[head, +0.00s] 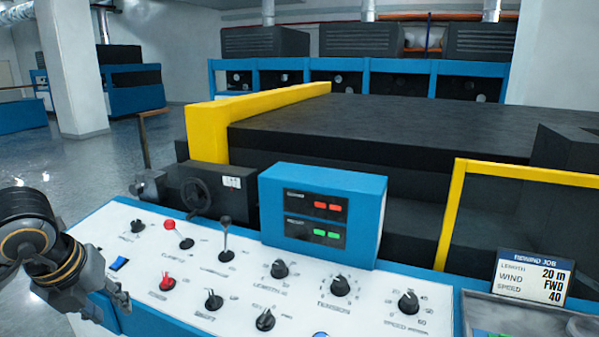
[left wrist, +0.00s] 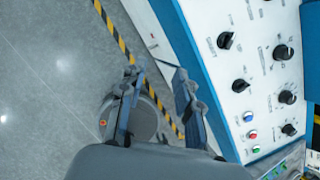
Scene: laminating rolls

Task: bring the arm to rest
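My left arm comes in at the left edge of the head view. Its gripper (head: 98,296) is at the left end of the white control panel (head: 190,292), partly cut off from clear sight by its own links. In the left wrist view the two fingers of this gripper (left wrist: 158,82) stand apart with nothing between them, beside the panel's edge and above the grey floor. The panel (left wrist: 226,68) is to their right in that view. My right gripper is not in view.
The panel carries several black knobs (head: 340,286), a red-topped lever (head: 178,236), a black lever (head: 226,242) and a blue switch (head: 120,263). A blue display box (head: 365,205) rises behind. A job sign (head: 533,277) stands at right. Open floor (head: 45,170) lies left.

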